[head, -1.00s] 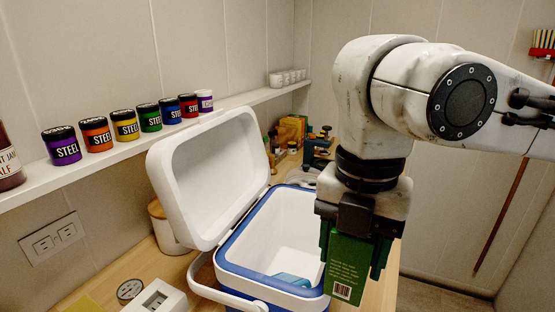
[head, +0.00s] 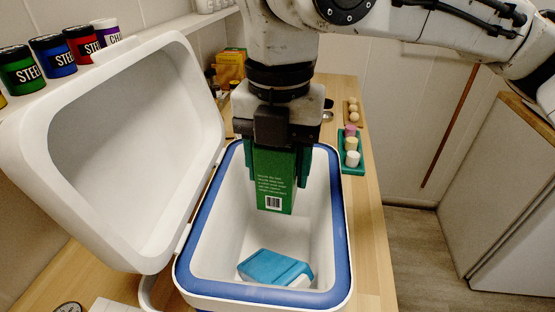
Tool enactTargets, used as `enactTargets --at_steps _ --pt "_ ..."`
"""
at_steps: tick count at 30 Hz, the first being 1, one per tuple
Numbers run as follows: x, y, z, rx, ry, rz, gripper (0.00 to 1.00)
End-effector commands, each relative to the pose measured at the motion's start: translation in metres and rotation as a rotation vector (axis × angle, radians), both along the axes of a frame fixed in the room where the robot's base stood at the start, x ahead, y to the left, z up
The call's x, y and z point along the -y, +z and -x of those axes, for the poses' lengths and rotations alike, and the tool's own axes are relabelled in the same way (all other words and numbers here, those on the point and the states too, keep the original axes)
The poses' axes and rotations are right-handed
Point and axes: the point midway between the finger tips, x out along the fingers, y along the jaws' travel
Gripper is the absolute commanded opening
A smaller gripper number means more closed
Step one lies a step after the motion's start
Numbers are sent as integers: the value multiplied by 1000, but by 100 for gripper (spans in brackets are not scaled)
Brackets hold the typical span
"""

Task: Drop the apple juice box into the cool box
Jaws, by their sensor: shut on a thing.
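A green box with a barcode (head: 272,185), which I take to be the apple juice box, hangs upright in my gripper (head: 277,172). My gripper is shut on it, with a green finger on either side. The cool box (head: 340,255) stands open on the wooden counter, white inside with a blue rim. Its lid is tipped back to the left. In the picture the green box is over the cool box's opening, toward its far end; how deep its lower end is, I cannot tell. A blue item (head: 274,267) lies on the cool box floor.
The raised lid (head: 130,150) stands close on the left. A green tray (head: 352,165) with small round items and a wooden tray (head: 352,122) are right of the cool box. Jars (head: 52,55) line the wall shelf. Floor at right is clear.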

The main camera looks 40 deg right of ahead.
Motion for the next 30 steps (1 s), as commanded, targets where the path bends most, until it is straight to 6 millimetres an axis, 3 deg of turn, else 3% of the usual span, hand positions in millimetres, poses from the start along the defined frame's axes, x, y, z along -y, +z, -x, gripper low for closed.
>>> enactTargets --at_steps 1,6,17,18,26,30 --pt "0 -12 0 1 -1 1 15" --pt "0 -25 0 1 -1 0 15" --pt "0 -26 0 1 -1 -1 15" --pt "0 -26 0 1 -1 -1 58" --pt "0 -27 0 1 0 -1 83" --pt "0 -27 0 0 0 0 85"
